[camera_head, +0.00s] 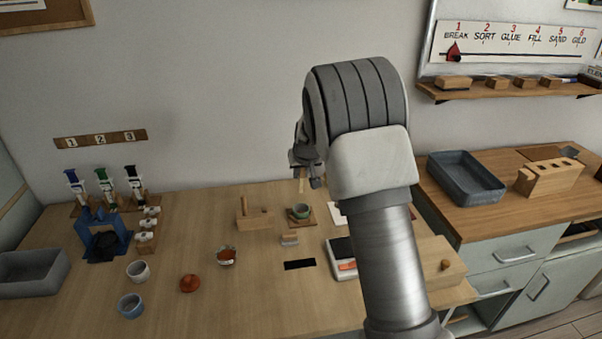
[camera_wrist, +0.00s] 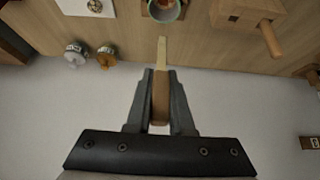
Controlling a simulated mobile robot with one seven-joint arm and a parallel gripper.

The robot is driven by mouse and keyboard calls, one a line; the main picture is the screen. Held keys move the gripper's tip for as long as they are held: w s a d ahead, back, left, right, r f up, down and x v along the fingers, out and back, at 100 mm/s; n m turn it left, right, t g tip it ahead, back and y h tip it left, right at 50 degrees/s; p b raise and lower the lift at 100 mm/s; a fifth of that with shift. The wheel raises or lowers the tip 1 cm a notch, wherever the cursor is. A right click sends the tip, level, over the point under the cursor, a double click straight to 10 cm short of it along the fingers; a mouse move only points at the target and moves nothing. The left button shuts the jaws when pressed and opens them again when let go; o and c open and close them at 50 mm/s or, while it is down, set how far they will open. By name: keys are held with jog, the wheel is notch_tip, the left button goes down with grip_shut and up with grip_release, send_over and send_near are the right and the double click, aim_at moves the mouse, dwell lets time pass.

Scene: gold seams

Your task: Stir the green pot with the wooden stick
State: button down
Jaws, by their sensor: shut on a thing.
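My gripper (camera_wrist: 160,95) is shut on the wooden stick (camera_wrist: 161,58), whose pale tip points out past the fingers. In the head view my gripper (camera_head: 306,180) is up in front of the wall, and the stick (camera_head: 301,185) points down above the table. The green pot (camera_head: 300,211) stands on a small wooden board, below the stick. In the wrist view the green pot (camera_wrist: 178,12) is at the top edge, partly cut off, with something reddish inside. The stick's tip appears just short of the pot in that view and apart from it.
A wooden block (camera_head: 254,219) with a peg stands left of the pot. A small brush-like block (camera_head: 290,239) and a black strip (camera_head: 299,264) lie in front. A white scale-like tray (camera_head: 342,258) is to the right. Bowls (camera_head: 138,271) and a blue stand (camera_head: 103,241) are on the left.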

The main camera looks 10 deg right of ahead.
aim_at(301, 189)
jog(key=shift+s+f+b, duration=0.2)
jog(key=shift+f+b, duration=0.65)
jog(key=shift+f, duration=0.45)
jog(key=shift+s+f+b, duration=0.2)
jog(key=shift+f+b, duration=0.65)
jog(key=shift+f, duration=0.4)
jog(key=shift+w+f+b, duration=0.25)
jog(key=shift+f+b, duration=0.4)
jog(key=shift+f, duration=0.2)
jog(key=shift+w+f+b, duration=0.2)
jog(key=shift+f+b, duration=0.4)
jog(key=shift+f, duration=0.25)
